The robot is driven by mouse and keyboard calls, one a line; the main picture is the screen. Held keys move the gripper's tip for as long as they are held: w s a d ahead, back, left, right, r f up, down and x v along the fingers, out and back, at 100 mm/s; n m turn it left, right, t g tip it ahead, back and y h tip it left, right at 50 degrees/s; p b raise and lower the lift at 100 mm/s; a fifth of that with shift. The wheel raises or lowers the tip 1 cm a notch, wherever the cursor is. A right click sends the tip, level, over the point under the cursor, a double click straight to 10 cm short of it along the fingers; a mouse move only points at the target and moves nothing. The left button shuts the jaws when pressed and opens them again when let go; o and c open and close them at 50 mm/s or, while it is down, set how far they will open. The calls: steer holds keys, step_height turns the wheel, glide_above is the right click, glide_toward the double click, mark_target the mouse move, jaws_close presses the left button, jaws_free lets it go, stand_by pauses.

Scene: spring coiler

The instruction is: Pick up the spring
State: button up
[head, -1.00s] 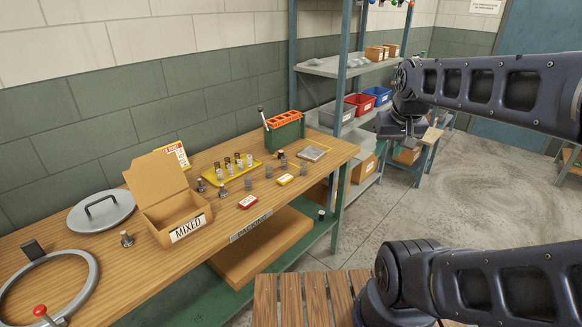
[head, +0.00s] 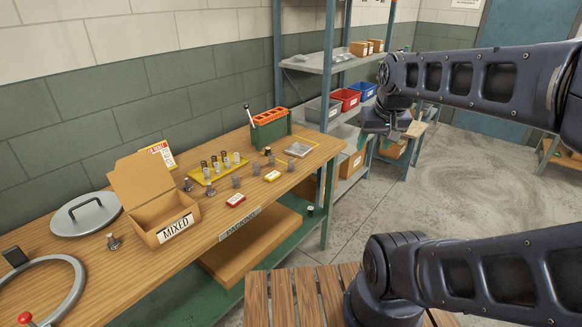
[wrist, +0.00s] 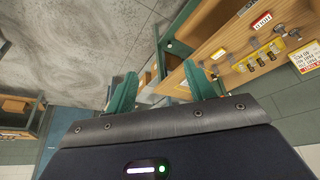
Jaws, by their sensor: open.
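Several small grey coil-like pieces (head: 236,182), which look like springs, stand on the wooden bench (head: 140,250) near its front middle. A yellow tray (head: 213,176) just behind them holds several upright coil-like pieces with dark or pale tops. They also show small in the wrist view on the yellow tray (wrist: 258,62). Which piece is the task's spring I cannot tell. My gripper (wrist: 162,92) is open with teal fingers and nothing between them. In the head view my gripper (head: 384,124) hangs right of the bench, well apart from the pieces.
Floor to the right is clear.

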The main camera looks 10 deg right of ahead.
steer(key=shift+w, duration=0.1)
steer(key=m+g, duration=0.5)
steer(key=m, duration=1.3)
glide_above(291, 160)
steer(key=f, duration=1.4)
steer(key=w+f, duration=0.1)
steer(key=f, duration=0.6)
steer(key=shift+a+f, duration=0.15)
steer(key=shift+f, duration=0.2)
step_height(291, 160, down, 6)
steer(key=shift+r, duration=0.1)
steer(key=shift+s+f, duration=0.2)
steer(key=shift+f, duration=1.15)
steer(key=shift+s+f, duration=0.2)
steer(key=shift+f, duration=1.1)
